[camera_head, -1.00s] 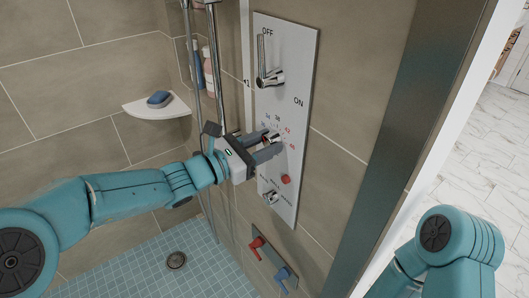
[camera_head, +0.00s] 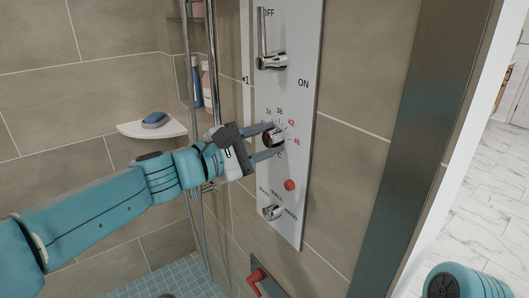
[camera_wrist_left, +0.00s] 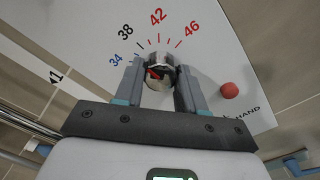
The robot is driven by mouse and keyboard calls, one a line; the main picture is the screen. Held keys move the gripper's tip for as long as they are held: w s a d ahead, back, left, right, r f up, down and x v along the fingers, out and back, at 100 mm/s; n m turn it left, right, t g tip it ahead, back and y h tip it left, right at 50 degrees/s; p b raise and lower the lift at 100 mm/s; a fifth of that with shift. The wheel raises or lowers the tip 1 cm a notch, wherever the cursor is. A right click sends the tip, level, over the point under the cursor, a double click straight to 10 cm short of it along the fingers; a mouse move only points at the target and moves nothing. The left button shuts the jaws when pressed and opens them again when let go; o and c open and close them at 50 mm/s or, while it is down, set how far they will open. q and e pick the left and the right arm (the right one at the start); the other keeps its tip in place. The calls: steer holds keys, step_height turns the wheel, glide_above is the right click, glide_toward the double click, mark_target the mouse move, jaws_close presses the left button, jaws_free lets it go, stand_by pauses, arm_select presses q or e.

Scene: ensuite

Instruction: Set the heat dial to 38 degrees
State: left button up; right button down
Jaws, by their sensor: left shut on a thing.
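The heat dial (camera_head: 270,138) is a small metal knob on the white control panel (camera_head: 304,110), ringed by the numbers 34, 38, 42 and 46. My left gripper (camera_head: 280,142) is shut on it, one finger above and one below in the head view. In the left wrist view the dial (camera_wrist_left: 159,74) sits between the two fingers (camera_wrist_left: 160,88). A red mark shows on the dial's face, left of its middle and partly shaded. I cannot tell exactly which number it points at. The 38 (camera_wrist_left: 126,32) is up and left of the dial.
Above the dial is a lever (camera_head: 271,62) with OFF and ON marks. Below are a red button (camera_head: 290,185) and a small selector knob (camera_head: 271,212). A red handle (camera_head: 257,280) is lower down. A corner shelf (camera_head: 153,130) holds blue soap (camera_head: 154,120). My right arm shows at lower right.

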arm_select(q)
steer(key=shift+m, duration=0.4)
steer(key=o, duration=1.1)
steer(key=shift+c, duration=0.2)
steer(key=shift+a+b, duration=0.1)
steer(key=shift+b, duration=0.2)
steer(key=b+v, duration=0.1)
steer(key=v, duration=1.5)
steer(key=shift+s, duration=0.1)
